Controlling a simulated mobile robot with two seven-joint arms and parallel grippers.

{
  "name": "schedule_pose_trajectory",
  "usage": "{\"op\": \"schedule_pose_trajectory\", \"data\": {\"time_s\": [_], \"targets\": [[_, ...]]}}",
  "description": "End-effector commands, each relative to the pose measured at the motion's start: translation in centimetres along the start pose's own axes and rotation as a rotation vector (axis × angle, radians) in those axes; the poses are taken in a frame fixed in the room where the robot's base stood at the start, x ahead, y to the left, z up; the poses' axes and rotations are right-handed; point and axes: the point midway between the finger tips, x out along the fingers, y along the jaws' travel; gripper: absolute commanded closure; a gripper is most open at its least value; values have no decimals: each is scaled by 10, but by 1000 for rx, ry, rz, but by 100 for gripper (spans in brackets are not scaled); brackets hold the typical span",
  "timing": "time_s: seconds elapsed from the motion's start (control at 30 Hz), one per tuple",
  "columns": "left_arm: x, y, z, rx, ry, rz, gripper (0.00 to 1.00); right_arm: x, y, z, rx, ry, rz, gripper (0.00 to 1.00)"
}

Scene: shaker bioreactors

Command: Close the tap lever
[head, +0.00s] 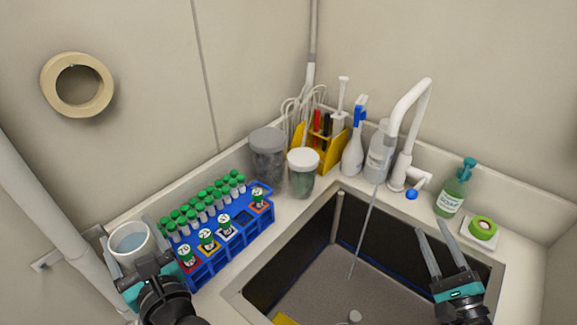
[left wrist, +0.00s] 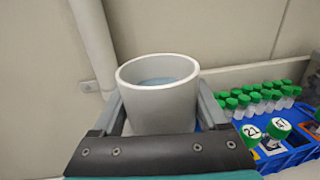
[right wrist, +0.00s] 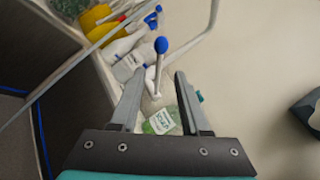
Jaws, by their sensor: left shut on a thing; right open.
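The white tap (head: 407,130) stands at the back of the sink, and a thin stream of water runs from its spout into the basin. Its lever has a blue knob (head: 411,194) near the tap's base; the knob also shows in the right wrist view (right wrist: 161,45), ahead of and between the fingertips. My right gripper (head: 431,232) is open and empty over the sink's right side, apart from the lever. My left gripper (head: 130,240) is shut on a white cup (head: 129,243) with water in it, held upright at the left, as the left wrist view (left wrist: 158,100) also shows.
Spray bottles, jars and a yellow holder (head: 318,150) line the back. A blue tube rack (head: 232,238) is beside the cup. The sink (head: 310,285) is open below.

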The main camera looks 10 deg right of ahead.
Motion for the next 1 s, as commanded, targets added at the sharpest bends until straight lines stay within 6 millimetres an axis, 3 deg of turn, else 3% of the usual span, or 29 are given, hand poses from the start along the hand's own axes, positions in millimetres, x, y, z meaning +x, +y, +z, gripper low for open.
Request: {"op": "schedule_pose_trajectory", "data": {"time_s": [0.5,0.7,1.0], "targets": [[0,0,4,-1,-1,0,76,85,-1,1,1,-2,-3,54],[0,0,4,-1,-1,0,76,101,-1,0,1,-1,-2,54],[0,0,4,0,-1,0,76,105,0,0,1,0,0,54]]}}
